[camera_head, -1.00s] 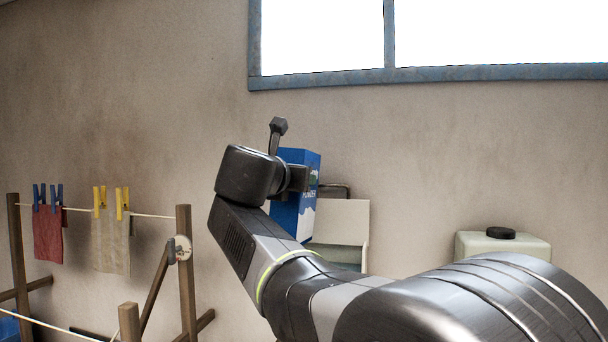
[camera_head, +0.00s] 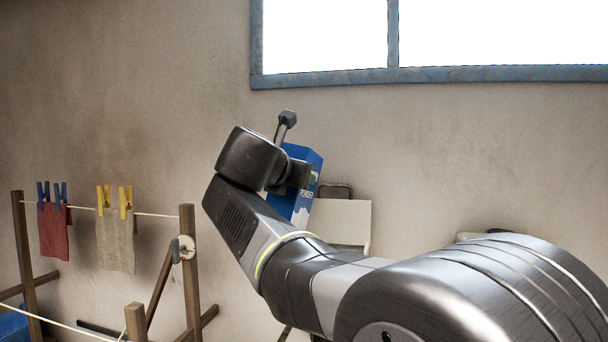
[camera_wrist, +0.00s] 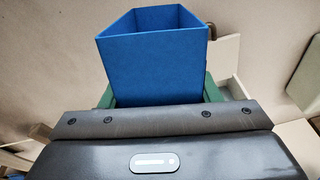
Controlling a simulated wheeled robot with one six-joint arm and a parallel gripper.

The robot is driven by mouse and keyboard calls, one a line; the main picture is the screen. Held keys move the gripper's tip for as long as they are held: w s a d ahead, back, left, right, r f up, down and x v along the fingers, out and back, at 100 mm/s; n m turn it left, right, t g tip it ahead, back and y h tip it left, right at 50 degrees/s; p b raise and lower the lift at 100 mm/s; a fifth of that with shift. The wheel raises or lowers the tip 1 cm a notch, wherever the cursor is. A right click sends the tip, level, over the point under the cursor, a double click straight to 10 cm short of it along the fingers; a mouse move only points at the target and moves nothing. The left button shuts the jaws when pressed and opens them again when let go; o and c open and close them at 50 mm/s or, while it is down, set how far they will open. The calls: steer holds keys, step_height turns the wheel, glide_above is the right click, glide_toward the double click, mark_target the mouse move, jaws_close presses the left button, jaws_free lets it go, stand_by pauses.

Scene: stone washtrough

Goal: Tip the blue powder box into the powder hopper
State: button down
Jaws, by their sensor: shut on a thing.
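A wooden drying rack (camera_head: 188,262) stands at left, with a red cloth (camera_head: 53,232) and a beige cloth (camera_head: 115,240) pegged on its line. A pale container (camera_head: 470,236) at right is mostly hidden by my arm. A blue-framed window (camera_head: 430,74) is above.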

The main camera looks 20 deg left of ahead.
steer(key=shift+r+m+g+p, duration=0.4)
steer(key=shift+g+p, duration=0.1)
steer(key=shift+p, duration=1.3)
steer(key=shift+s+g+p, duration=0.1)
steer(key=shift+g+p, duration=0.2)
steer(key=shift+p, duration=0.1)
steer(key=shift+m+g+y, duration=0.4)
steer(key=shift+m+g, duration=0.1)
steer(key=shift+m, duration=0.1)
stand_by(0.5)
steer(key=shift+w+d+f+m+g+y, duration=0.2)
steer(key=shift+f+m+g+y, duration=0.25)
steer(key=shift+g, duration=0.45)
stand_by(1.0)
steer(key=shift+f+g, duration=0.1)
steer(key=shift+g, duration=0.2)
steer(key=shift+m, duration=0.25)
stand_by(0.4)
steer(key=shift+w+d+f+g+y, duration=0.1)
steer(key=shift+w+f+g+y, duration=0.1)
steer(key=shift+f+g+y, duration=0.15)
stand_by(0.7)
